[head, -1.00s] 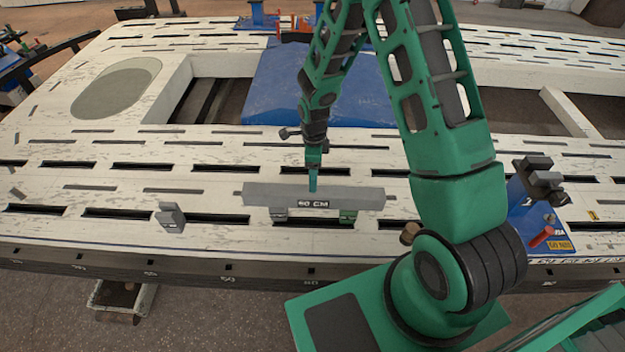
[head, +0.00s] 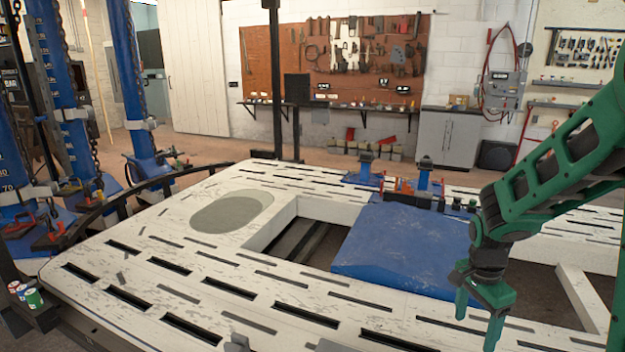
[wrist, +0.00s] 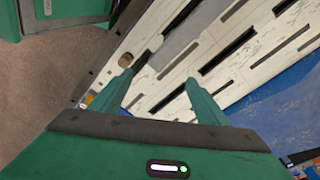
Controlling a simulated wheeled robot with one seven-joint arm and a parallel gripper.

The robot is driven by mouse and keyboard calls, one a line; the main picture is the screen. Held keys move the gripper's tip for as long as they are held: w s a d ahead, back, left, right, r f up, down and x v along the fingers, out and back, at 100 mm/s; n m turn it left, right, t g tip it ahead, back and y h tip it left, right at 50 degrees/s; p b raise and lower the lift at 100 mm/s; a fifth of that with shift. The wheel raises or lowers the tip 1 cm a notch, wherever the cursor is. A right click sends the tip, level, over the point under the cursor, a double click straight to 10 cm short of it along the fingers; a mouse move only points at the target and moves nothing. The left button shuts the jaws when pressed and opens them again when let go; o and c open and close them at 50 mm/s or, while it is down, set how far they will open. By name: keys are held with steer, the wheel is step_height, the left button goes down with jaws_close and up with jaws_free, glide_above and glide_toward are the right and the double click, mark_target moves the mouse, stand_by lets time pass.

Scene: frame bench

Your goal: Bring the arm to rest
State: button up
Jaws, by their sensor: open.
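My gripper (head: 478,315) hangs at the right of the head view, above the slotted white bench (head: 225,275), with its two green fingers apart and nothing between them. In the wrist view the open fingers (wrist: 158,80) also show empty, with the bench surface beyond them. My green arm comes in from the right edge of the head view and is bent at the wrist. A grey bar (wrist: 180,40) lies on the bench in the wrist view, clear of the fingers.
A blue pad (head: 405,250) lies across the bench opening. Blue posts (head: 60,90) with chains stand at the left. A tool board (head: 350,60) and a grey cabinet (head: 447,137) are at the back wall. The bench's left part is clear of tall things.

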steer(key=s+d+r+n, duration=0.1)
steer(key=s+r+n, duration=0.2)
steer(key=s, duration=0.4)
steer(key=s+d+r+n+y, duration=0.1)
steer(key=s+r+n, duration=0.2)
steer(key=s+r, duration=0.2)
steer(key=s+d+r+n, duration=0.1)
steer(key=s+r+n, duration=0.2)
steer(key=s, duration=0.8)
steer(key=shift+s+d+r, duration=0.15)
steer(key=shift+d+r, duration=0.15)
steer(key=shift+r, duration=0.4)
